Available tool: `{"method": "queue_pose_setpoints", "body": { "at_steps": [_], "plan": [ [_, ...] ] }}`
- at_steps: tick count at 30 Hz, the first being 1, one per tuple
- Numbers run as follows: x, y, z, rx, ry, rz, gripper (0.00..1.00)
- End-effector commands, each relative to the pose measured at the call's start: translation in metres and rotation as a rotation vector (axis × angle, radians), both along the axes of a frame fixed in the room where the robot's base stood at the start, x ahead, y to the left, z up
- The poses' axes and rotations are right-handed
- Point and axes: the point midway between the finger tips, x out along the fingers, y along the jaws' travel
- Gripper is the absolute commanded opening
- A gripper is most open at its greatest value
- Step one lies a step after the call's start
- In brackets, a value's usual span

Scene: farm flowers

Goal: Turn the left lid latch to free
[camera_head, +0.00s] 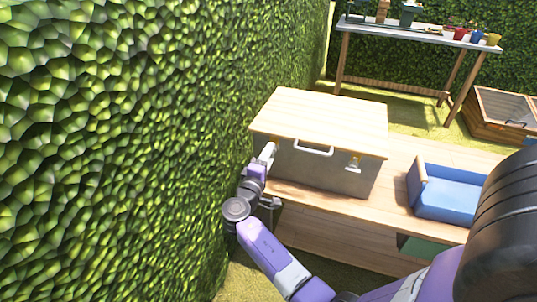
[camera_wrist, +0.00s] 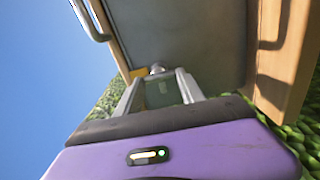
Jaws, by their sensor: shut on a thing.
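A grey chest (camera_head: 325,173) with a pale wooden lid (camera_head: 325,115) stands on a wooden bench, its lid down. My gripper (camera_head: 268,153) is at the left end of the chest's front, just under the lid edge. In the wrist view my gripper (camera_wrist: 158,82) has its fingertips on either side of a small grey knob with a brass-coloured plate (camera_wrist: 138,73), the left lid latch (camera_wrist: 157,69). It is shut on this latch. The latch is mostly hidden behind my gripper in the head view. The right latch (camera_head: 353,164) is in plain view.
A metal handle (camera_head: 313,151) sticks out between the latches. A blue tray (camera_head: 447,193) lies on the bench (camera_head: 305,203) to the right. A tall hedge (camera_head: 130,130) stands close on the left of my arm. A potting table (camera_head: 425,36) is farther back.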

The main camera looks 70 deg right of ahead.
Motion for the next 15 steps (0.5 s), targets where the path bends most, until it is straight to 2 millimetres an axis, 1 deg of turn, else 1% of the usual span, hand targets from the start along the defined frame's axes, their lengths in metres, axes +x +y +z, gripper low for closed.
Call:
{"method": "queue_pose_setpoints", "body": {
  "at_steps": [6, 15],
  "plan": [
    [0.0012, 0.0008, 0.0001, -0.004, 0.063, 0.003, 0.05],
    [0.0013, 0.0009, -0.0007, -0.006, 0.084, 0.004, 0.05]
  ]
}}
